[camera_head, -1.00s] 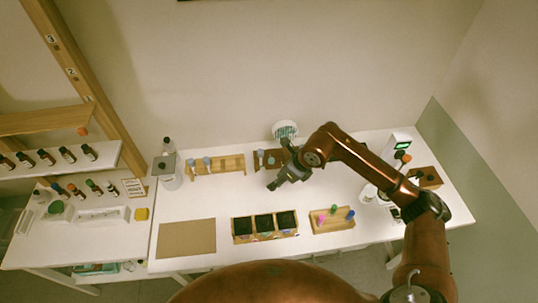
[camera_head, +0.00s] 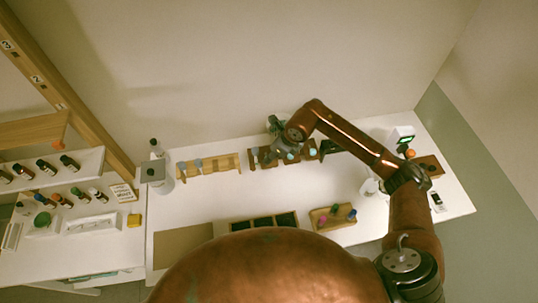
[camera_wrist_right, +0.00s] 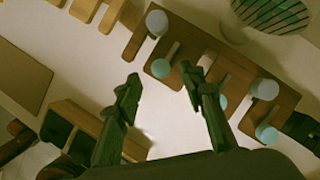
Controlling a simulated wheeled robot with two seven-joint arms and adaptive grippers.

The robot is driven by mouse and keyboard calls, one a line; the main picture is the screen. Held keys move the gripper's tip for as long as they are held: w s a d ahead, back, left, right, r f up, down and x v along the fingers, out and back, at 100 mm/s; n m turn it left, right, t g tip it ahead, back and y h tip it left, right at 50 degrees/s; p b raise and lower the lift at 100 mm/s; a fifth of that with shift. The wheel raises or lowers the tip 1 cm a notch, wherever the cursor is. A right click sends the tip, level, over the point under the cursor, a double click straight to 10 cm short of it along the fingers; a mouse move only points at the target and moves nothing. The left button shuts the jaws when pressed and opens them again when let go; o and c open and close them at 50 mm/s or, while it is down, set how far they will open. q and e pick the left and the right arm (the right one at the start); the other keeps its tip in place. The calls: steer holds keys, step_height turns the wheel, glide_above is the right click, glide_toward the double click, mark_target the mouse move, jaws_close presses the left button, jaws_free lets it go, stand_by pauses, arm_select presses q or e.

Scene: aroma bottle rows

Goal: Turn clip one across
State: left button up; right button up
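A dark brown wooden rack (camera_head: 271,159) stands near the back of the white table and fills the middle of the right wrist view (camera_wrist_right: 185,45). Several pale blue round-headed pieces sit along it, one at its left end (camera_wrist_right: 157,22) and one between my fingertips in that picture (camera_wrist_right: 160,68). I cannot tell which piece is clip one. My right gripper (camera_wrist_right: 162,77) is open and empty, its fingers pointing toward the rack's near-left part. In the head view its fingers are largely hidden around my wrist. My left gripper is out of view.
A light wooden rack (camera_head: 220,163) stands left of the brown one. A striped bowl (camera_wrist_right: 270,10) is behind it. The white table between is clear.

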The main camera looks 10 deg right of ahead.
steer(key=x, duration=0.2)
steer(key=shift+w+a+f, duration=0.2)
steer(key=shift+w+f, duration=0.05)
steer(key=shift+f+p, duration=0.3)
steer(key=shift+f, duration=0.2)
steer(key=c, duration=0.8)
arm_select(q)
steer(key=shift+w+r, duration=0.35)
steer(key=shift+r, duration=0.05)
arm_select(e)
jaws_close()
